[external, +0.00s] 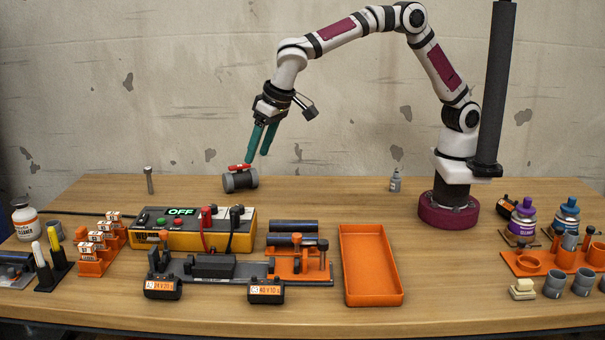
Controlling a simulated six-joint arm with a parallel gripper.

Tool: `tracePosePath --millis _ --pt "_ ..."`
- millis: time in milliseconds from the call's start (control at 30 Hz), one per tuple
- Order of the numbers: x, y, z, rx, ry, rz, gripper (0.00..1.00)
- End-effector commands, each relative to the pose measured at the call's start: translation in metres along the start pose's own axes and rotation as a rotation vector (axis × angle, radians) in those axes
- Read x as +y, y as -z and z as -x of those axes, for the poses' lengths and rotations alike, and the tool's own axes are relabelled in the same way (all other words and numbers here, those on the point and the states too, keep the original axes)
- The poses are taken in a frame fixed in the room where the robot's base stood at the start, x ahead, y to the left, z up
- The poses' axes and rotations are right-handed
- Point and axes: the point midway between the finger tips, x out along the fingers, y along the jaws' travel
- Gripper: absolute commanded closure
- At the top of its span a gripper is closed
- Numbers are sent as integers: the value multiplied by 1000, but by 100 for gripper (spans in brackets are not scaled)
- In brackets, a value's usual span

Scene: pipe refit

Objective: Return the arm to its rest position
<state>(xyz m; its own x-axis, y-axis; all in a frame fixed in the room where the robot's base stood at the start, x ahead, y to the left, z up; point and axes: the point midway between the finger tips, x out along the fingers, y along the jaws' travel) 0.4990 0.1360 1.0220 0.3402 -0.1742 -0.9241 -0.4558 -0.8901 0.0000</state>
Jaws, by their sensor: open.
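My gripper (257,160) has two teal fingers that point down in the external view. It is open, and I see nothing held between the fingers. It hangs over the back left part of the table, just above and beside a grey valve with a red handle (240,179). I cannot tell whether a fingertip touches the red handle. My arm reaches left from its base at the back right, with its elbow raised high.
An orange tray (370,232) stands empty at front centre. Left of it are a yellow box marked OFF (180,238) and a dark clamp fixture (215,268). Orange racks, bottles and grey fittings (583,282) fill the right end. The back centre of the wooden table (320,198) is clear.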

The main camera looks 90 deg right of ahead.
Motion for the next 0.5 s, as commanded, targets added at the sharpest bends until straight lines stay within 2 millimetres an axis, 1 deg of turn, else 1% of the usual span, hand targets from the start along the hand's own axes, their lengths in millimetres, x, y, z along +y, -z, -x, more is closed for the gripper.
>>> tracePosePath --millis 200,267,333,367,400,467,500 --pt "0 0 0 0 0 0 40" --pt "4 0 2 -5 -2 -2 40" --pt "27 -5 16 -34 -8 -8 40" --pt "44 -10 25 -57 -13 -10 40" --pt "73 -21 40 -96 -17 -14 40" --pt "121 -50 64 -170 -18 -20 40" --pt "150 -74 78 -221 -11 -24 40"
